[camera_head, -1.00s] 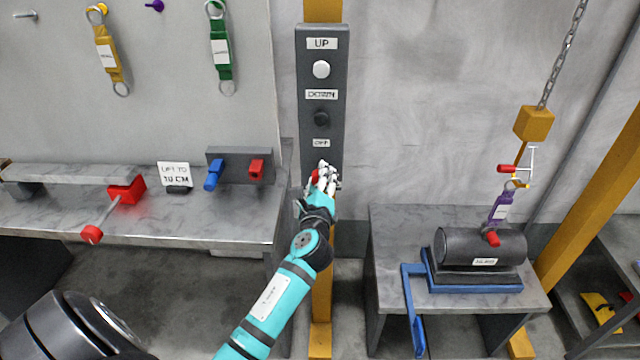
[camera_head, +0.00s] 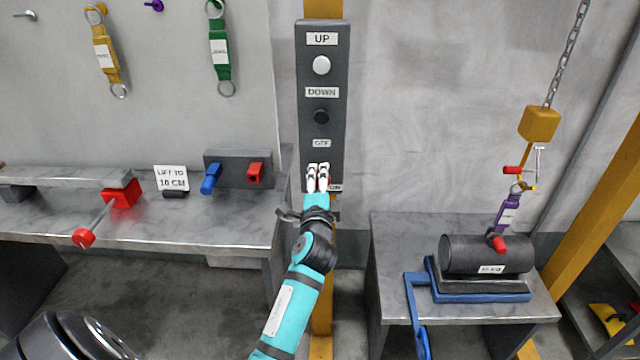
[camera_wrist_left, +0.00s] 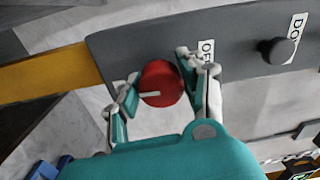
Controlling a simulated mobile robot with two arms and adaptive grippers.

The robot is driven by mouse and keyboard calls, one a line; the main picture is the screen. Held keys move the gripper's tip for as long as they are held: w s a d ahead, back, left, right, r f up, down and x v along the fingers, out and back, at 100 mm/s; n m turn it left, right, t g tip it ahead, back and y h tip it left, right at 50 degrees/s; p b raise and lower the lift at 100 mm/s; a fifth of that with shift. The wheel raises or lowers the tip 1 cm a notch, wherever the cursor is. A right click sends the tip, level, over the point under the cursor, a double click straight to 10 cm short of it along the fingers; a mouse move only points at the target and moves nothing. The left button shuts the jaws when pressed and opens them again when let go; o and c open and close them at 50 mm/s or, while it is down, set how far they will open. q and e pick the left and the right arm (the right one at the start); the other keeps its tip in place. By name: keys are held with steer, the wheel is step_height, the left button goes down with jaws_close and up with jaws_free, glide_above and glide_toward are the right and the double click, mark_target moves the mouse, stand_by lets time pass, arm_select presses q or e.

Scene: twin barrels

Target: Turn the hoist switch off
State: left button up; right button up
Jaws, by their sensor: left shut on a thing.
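The hoist panel (camera_head: 335,160) is a tall dark-grey box on a yellow post, labelled UP, DOWN and OFF from the top, with a partly covered ON label (camera_head: 335,188) at its lower end. The hoist switch is a round red knob (camera_wrist_left: 166,76) with a white line, best seen in the left wrist view. The line points left there, away from the partly hidden OFF label (camera_wrist_left: 206,52). My left gripper (camera_head: 318,170) is shut on the knob, one finger on each side; it also shows in the wrist view (camera_wrist_left: 158,85). The fingers hide the knob in the head view. My right gripper is out of view.
The white UP button (camera_head: 321,65) and black DOWN button (camera_head: 321,117) sit above. A left bench (camera_head: 230,225) carries a red clamp-like part (camera_head: 122,193).

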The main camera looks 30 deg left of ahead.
arm_select(q)
steer(key=shift+n, duration=0.4)
steer(key=o, duration=1.2)
steer(key=shift+s, duration=0.1)
steer(key=v, duration=0.7)
steer(key=shift+d, duration=0.15)
steer(key=shift+s, duration=0.1)
